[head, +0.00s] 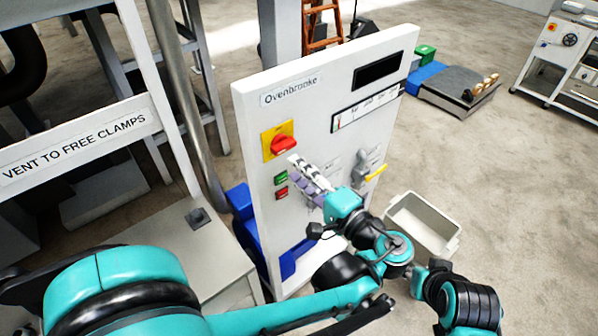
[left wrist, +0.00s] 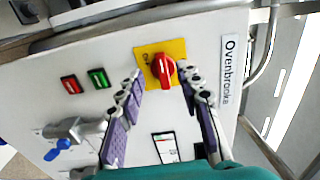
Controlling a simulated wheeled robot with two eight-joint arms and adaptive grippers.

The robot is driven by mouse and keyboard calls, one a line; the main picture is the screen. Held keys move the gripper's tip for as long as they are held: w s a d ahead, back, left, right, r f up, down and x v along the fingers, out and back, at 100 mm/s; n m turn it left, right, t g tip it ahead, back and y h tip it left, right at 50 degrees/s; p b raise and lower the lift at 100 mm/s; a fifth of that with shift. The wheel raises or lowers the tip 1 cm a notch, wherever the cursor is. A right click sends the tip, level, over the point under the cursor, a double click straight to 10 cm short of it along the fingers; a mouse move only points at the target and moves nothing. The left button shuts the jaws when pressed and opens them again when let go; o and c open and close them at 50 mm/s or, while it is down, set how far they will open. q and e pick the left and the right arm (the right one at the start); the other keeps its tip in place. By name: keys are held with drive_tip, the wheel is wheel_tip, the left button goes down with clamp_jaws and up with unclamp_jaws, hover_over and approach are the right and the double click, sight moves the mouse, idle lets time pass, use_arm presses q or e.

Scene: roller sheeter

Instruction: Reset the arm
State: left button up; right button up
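My left gripper (head: 296,166) is raised in front of a white panel labelled Ovenbrooke (head: 240,130). Its fingers, with purple pads, point at a red rotary knob (head: 281,143) on a yellow plate (head: 267,150). In the left wrist view the two fingers (left wrist: 162,78) stand apart with nothing held between them. The red knob (left wrist: 163,70) appears between and just beyond the fingertips. Whether a fingertip touches the knob cannot be told. My right gripper cannot be made out in either view.
Green (head: 281,177) and red (head: 281,193) buttons sit below the knob. A yellow-handled lever (head: 376,173) protrudes at the panel's right. A blue handle (left wrist: 57,150) shows in the left wrist view. An open grey bin (head: 440,236) stands on the floor; open floor lies right.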

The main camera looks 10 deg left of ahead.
idle(0.3)
use_arm(q)
drive_tip(key=s+a+f+n+g+h+b, duration=0.1)
drive_tip(key=s+a+f+g+h+b, duration=0.15)
drive_tip(key=a+f+h, duration=0.4)
drive_tip(key=s+a+f+n+g+h+b, duration=0.1)
drive_tip(key=s+a+f+g+b, duration=0.2)
drive_tip(key=f, duration=0.7)
drive_tip(key=s+d+f+n+t+h+b, duration=0.1)
drive_tip(key=s+d+f+n+h+b, duration=0.1)
drive_tip(key=s+f+n+h+b, duration=0.2)
drive_tip(key=shift+s+d+f+n+h, duration=0.3)
drive_tip(key=shift+f+n+h, duration=0.4)
drive_tip(key=shift+f+h, duration=0.8)
drive_tip(key=shift+a+f+t, duration=0.1)
drive_tip(key=shift+t, duration=0.15)
